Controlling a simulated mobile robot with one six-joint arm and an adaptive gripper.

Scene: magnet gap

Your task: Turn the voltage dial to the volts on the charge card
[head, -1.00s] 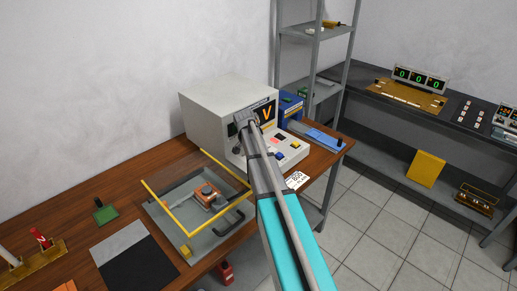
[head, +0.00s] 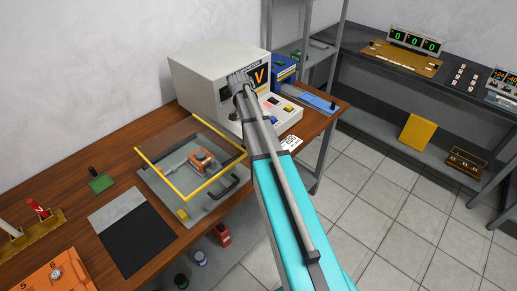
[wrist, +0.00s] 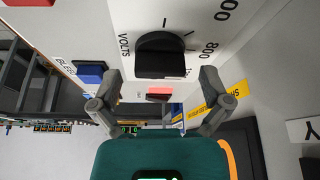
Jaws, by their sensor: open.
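In the head view my gripper (head: 240,80) is at the front of the grey cabinet (head: 205,72) and hides the dial. The white charge card (head: 291,142) lies at the table's right edge; its print is too small to read surely.
A display with an orange V (head: 259,76) is on the cabinet. A blue button (wrist: 90,74) and a red button (wrist: 30,2) are near the dial. A blue device (head: 284,70) stands behind. A yellow-framed tray (head: 192,212) sits in front, left of my arm.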

